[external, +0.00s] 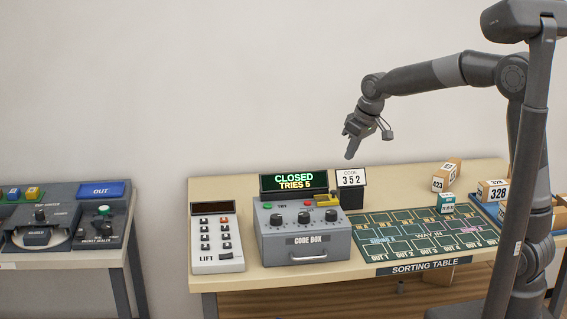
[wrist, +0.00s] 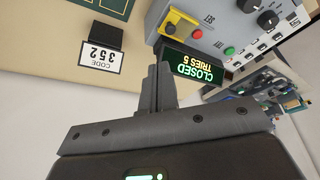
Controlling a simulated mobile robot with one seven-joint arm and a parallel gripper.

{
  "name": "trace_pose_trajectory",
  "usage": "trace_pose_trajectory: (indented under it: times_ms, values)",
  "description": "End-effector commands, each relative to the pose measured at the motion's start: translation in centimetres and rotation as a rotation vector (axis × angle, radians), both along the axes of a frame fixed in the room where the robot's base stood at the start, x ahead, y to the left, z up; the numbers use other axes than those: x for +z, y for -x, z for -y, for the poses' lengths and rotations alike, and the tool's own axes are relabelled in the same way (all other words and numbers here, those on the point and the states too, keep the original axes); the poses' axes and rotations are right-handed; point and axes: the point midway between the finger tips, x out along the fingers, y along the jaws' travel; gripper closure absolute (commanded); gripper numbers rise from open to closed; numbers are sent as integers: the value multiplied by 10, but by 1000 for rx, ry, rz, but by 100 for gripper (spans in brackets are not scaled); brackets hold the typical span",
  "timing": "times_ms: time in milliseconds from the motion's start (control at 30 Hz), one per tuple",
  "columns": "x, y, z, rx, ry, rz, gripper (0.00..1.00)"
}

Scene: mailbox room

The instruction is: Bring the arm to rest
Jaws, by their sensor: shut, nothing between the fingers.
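My gripper (external: 351,149) hangs in the air at the end of my arm in the external view, above the back of the sorting table (external: 220,190). It is near the code card (external: 351,178) reading 352 and apart from everything. In the wrist view my gripper (wrist: 158,84) has its fingers together with nothing between them. The code card (wrist: 96,48) and the lit CLOSED, TRIES 5 display (wrist: 196,70) appear upside down there, beyond the fingers.
The code box (external: 303,238) and the LIFT keypad (external: 216,240) stand at the table's left. The green sorting mat (external: 420,232) lies to the right, with several numbered boxes (external: 492,190) around a blue tray. Another bench (external: 60,240) stands at far left. The space above the table is clear.

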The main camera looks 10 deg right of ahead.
Motion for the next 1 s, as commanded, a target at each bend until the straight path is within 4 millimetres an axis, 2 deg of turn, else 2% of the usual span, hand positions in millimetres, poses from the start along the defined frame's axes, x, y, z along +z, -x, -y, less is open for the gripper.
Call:
trace_pose_trajectory:
  times_ms: [133, 267, 400, 600, 800, 1000]
  values:
    - [20, 11, 62, -100, -1, 24, 100]
    - [34, 30, 121, -206, -3, 44, 100]
    - [41, 57, 180, -320, -7, 64, 100]
    - [39, 106, 250, -480, -18, 88, 100]
    - [25, 159, 302, -632, -35, 108, 100]
    - [10, 193, 327, -725, -50, 121, 100]
